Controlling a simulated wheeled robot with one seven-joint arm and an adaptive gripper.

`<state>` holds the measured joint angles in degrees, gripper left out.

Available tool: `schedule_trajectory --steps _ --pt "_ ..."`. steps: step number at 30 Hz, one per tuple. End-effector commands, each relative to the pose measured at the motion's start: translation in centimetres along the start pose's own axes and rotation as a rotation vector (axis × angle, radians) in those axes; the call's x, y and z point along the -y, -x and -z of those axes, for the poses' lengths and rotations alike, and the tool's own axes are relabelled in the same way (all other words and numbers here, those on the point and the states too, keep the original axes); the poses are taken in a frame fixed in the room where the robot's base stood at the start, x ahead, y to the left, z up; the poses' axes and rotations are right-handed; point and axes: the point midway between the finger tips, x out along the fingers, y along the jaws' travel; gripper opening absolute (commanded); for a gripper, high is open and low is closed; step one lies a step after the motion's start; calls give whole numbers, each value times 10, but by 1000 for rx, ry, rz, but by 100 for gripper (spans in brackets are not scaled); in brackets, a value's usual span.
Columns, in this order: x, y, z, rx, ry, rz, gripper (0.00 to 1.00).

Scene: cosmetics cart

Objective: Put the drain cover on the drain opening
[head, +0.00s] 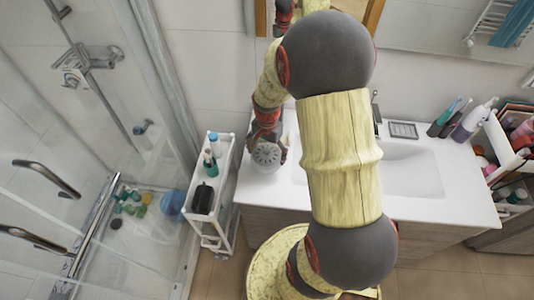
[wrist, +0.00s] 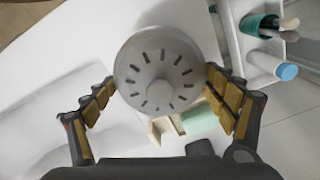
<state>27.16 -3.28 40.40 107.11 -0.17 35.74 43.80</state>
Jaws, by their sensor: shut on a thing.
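The drain cover (wrist: 160,62) is a round, light grey disc with a ring of dark slots and a small knob at its centre. In the wrist view my gripper (wrist: 160,82) has a finger on each side of it, shut on it. In the head view the cover (head: 266,155) hangs below my gripper (head: 267,135), over the left end of the white counter. The sink basin (head: 412,172) lies to the right, partly behind my arm. I cannot make out the drain opening; my arm covers part of the basin.
A narrow white cart (head: 221,222) with bottles and a black cup stands left of the counter (head: 462,218). A soap dish (head: 403,130) and several bottles stand along the counter's back and right. A glass shower enclosure is at left.

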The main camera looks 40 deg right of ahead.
Motion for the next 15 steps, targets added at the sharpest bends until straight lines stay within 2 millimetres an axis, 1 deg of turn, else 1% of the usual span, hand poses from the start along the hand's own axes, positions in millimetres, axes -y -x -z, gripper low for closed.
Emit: schedule_trajectory --steps 1,5,9,15 --pt "-4 12 -5 -4 0 3 52" --pt "-16 34 -20 -3 1 3 52" --pt "-33 44 -41 -1 1 2 52" --pt "-53 58 -66 -1 0 1 52"
